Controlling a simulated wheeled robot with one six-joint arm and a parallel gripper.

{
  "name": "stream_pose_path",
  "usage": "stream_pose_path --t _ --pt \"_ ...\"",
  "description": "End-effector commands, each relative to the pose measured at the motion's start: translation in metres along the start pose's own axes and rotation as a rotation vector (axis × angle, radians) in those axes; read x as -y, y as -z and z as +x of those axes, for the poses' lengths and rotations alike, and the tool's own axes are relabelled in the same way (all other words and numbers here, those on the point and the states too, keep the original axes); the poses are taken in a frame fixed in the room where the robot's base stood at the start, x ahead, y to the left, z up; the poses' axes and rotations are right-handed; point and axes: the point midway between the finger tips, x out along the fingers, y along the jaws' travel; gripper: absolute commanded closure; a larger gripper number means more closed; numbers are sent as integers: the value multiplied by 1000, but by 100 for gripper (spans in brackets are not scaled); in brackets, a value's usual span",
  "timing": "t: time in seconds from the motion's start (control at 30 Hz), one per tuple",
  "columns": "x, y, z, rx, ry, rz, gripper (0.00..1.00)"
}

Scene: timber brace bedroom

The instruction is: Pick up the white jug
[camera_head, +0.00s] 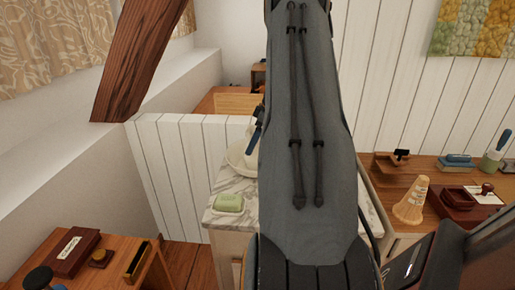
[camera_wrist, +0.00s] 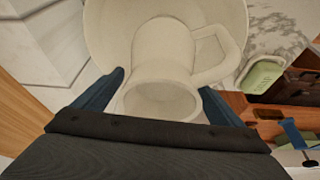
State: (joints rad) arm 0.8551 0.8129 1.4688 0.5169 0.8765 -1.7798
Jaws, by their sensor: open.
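The white jug (camera_wrist: 163,62) shows in the wrist view, with its open mouth toward my gripper and its handle on the right. It sits in a wide white basin (camera_wrist: 107,30). My gripper (camera_wrist: 161,80) is open, with one blue finger on each side of the jug's mouth. I cannot tell whether the fingers touch it. In the head view my arm hides most of the jug and basin; only the basin's left part (camera_head: 236,158) shows clearly, on a marble-topped washstand (camera_head: 218,218). A blue finger shows at the arm's left edge.
A green soap bar (camera_head: 229,203) lies on the marble, left of my arm; it also shows in the wrist view (camera_wrist: 262,76). A desk at right holds a striped cone (camera_head: 411,200) and a red-brown box (camera_head: 458,198). A white plank partition (camera_head: 180,165) stands behind left.

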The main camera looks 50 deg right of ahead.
Motion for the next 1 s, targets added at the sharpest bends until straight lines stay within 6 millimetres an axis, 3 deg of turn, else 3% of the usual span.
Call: stream_pose_path --t 0.27,0.63,1.0 --pt "0 0 3 0 0 -1 11" --pt "0 0 3 1 0 -1 73" --pt "-1 2 -2 0 -3 -2 74"
